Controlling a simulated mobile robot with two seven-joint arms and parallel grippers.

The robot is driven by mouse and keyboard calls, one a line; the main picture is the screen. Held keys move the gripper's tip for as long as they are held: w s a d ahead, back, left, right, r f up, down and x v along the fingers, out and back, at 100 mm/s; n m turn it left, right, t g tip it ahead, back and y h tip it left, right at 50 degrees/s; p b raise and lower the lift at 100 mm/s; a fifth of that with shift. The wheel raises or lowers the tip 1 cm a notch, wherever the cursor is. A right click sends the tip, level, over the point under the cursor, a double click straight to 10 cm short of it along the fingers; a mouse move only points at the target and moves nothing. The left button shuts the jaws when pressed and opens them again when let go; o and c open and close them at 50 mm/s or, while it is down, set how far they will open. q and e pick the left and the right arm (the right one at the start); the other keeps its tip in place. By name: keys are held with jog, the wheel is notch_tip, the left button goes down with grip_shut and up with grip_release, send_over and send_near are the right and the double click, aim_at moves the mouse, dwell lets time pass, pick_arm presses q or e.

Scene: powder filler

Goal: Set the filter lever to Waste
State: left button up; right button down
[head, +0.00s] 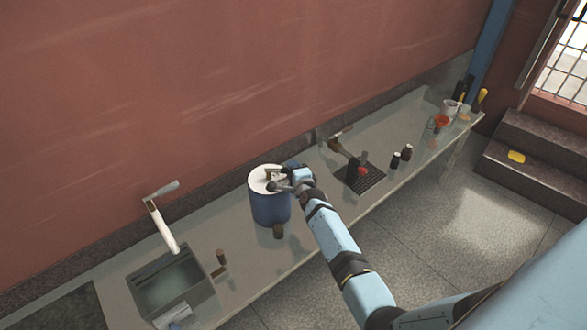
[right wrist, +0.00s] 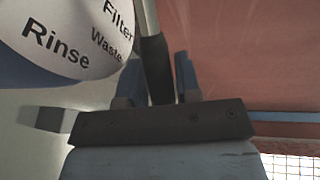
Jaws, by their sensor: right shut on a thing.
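The filter is a blue cylinder (head: 270,210) with a white round top (head: 262,178), standing on the long counter. In the right wrist view the white label disc (right wrist: 75,30) shows the words "Rinse", "Filter" and "Waste". The dark filter lever (right wrist: 152,45) comes down from the top of that view, beside the disc's edge near "Waste". My right gripper (right wrist: 158,82) has its fingers on both sides of the lever and is shut on it. In the head view my right gripper (head: 279,181) is at the filter's top and hides part of it. My left gripper is out of view.
A sink (head: 170,283) with a white-armed faucet (head: 160,225) is at the left. A black drip grate (head: 367,178) and small dark bottles (head: 401,157) stand right of the filter. A red wall runs behind the counter. Stone steps (head: 530,160) are at the right.

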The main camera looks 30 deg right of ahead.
jog(key=shift+s+a+h+p, duration=0.1)
jog(key=shift+s+h+p, duration=0.05)
jog(key=shift+h+p, duration=0.25)
jog(key=shift+m, duration=0.3)
jog(key=c, duration=1.1)
grip_release()
jog(key=shift+s, duration=0.2)
